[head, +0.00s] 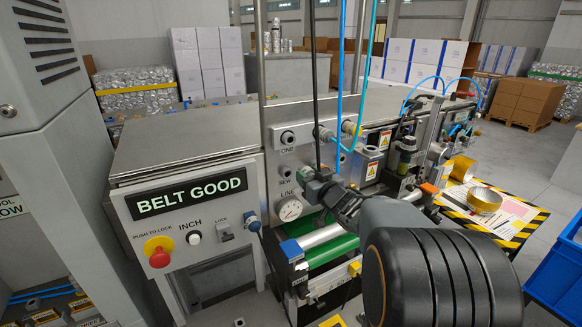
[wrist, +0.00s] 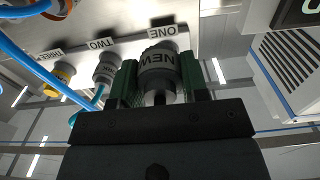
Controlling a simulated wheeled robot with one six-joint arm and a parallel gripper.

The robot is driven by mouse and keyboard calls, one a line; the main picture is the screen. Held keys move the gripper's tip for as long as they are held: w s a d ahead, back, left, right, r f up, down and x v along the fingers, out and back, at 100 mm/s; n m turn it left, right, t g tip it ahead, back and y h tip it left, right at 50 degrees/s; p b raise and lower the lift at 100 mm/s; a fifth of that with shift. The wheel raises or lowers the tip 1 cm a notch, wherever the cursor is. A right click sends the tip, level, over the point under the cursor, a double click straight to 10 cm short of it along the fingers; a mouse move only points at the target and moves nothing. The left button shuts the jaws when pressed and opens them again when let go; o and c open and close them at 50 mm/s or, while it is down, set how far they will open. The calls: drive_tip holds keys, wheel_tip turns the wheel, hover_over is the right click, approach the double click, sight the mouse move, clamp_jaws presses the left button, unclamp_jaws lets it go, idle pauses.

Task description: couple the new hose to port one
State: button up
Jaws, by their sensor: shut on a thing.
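My gripper (head: 312,186) is in front of the machine's panel, below port one (head: 288,138). In the wrist view its green fingers (wrist: 160,85) are closed on both sides of a grey coupling marked NEW (wrist: 159,60), the end of the new hose. In the wrist view the ONE label (wrist: 162,30) shows upside down just beyond the coupling, which hides the port. A dark hose (head: 315,80) hangs down to my gripper.
Port two (head: 321,133) carries a grey coupling and port three (head: 350,127) a yellow one, with blue and teal hoses close by. A metal post (head: 261,80) stands left of port one.

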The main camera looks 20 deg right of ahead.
sight(311, 171)
drive_tip(key=r+p, duration=0.2)
drive_tip(key=r, duration=0.1)
drive_tip(key=r+p, duration=0.1)
drive_tip(key=shift+s+r, duration=0.3)
drive_tip(key=shift+s, duration=0.05)
drive_tip(key=shift+s+r, duration=0.2)
drive_tip(key=shift+r, duration=0.85)
drive_tip(key=shift+w, duration=0.1)
drive_tip(key=shift+w+a, duration=0.15)
drive_tip(key=shift+w, duration=1.25)
drive_tip(key=shift+w+a, duration=0.15)
drive_tip(key=shift+w, duration=1.2)
drive_tip(key=shift+w+a, duration=0.15)
drive_tip(key=shift+w, duration=1.4)
drive_tip(key=o, duration=1.1)
